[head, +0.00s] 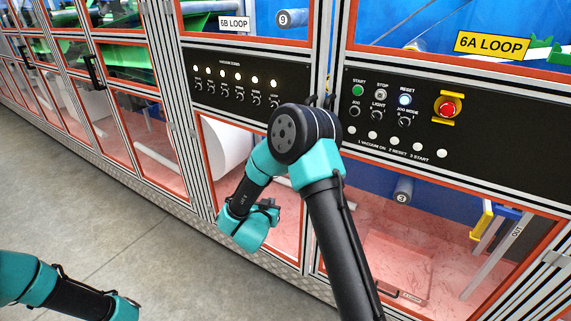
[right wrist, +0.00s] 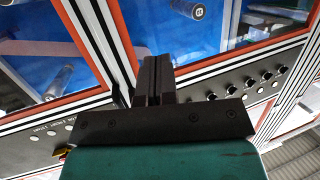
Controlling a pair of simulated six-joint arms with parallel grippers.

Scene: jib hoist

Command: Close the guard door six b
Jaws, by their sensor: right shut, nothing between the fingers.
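The guard door six b (head: 245,33) is the orange-framed clear panel labelled 6B LOOP, above the vacuum panel in the head view. Its top runs out of the picture. My left gripper is out of view; only part of the left arm shows.
The vacuum panel (head: 238,80) is under door six b. The 6A LOOP door (head: 480,62) and its control panel (head: 470,140) with a red emergency button (head: 447,107) stand to the right. Lower clear doors sit beneath. The grey floor (head: 110,235) at left is clear.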

